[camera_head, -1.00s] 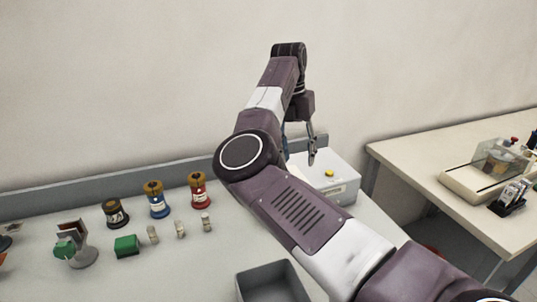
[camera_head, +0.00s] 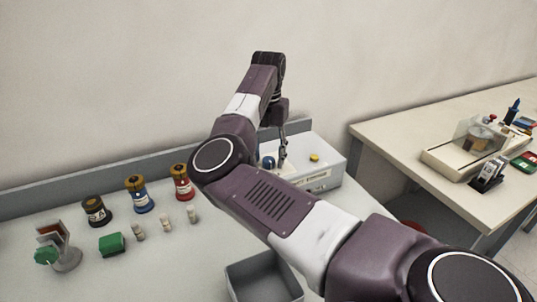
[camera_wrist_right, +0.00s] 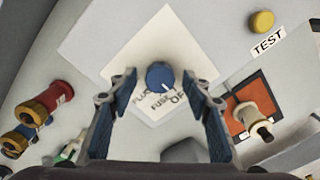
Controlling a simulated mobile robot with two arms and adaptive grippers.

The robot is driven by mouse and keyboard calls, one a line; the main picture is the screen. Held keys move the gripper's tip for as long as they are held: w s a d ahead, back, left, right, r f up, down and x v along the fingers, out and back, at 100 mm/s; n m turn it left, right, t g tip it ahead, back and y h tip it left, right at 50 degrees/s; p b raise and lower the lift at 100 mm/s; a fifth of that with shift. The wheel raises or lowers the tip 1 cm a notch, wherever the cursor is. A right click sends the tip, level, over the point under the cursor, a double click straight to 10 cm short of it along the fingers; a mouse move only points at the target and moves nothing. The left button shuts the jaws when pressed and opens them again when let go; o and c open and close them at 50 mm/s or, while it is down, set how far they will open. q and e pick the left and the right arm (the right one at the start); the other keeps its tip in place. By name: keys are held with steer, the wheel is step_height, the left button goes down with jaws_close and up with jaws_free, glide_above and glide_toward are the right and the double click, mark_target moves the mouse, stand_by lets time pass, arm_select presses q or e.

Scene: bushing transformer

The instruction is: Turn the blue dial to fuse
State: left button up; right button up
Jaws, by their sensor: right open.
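The blue dial (camera_wrist_right: 160,75) sits on a white label plate (camera_wrist_right: 135,50) on top of the white box (camera_head: 325,178). In the right wrist view, printed words including FUSE stand just below the dial, partly hidden by the fingers. In the head view the dial (camera_head: 268,162) shows beside my gripper. My right gripper (camera_wrist_right: 158,84) is open, with one finger on each side of the dial; gaps show between the fingers and the dial in that view. In the head view the right gripper (camera_head: 283,152) points down over the box. My left gripper is not in view.
A yellow button (camera_wrist_right: 262,22) with a TEST label and an orange panel (camera_wrist_right: 252,108) are near the dial. Red (camera_head: 182,185), blue (camera_head: 139,197) and dark (camera_head: 96,212) bushings stand on the table. A grey tray (camera_head: 262,282) is in front.

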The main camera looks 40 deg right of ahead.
steer(key=c, duration=1.2)
steer(key=shift+o, duration=0.2)
steer(key=m+b, duration=0.2)
steer(key=m, duration=0.1)
steer(key=shift+w, duration=0.1)
steer(key=shift+m+b, duration=0.5)
steer(key=shift+m, duration=0.7)
steer(key=shift+m+b, duration=0.3)
steer(key=shift+m, duration=0.8)
steer(key=shift+r, duration=0.1)
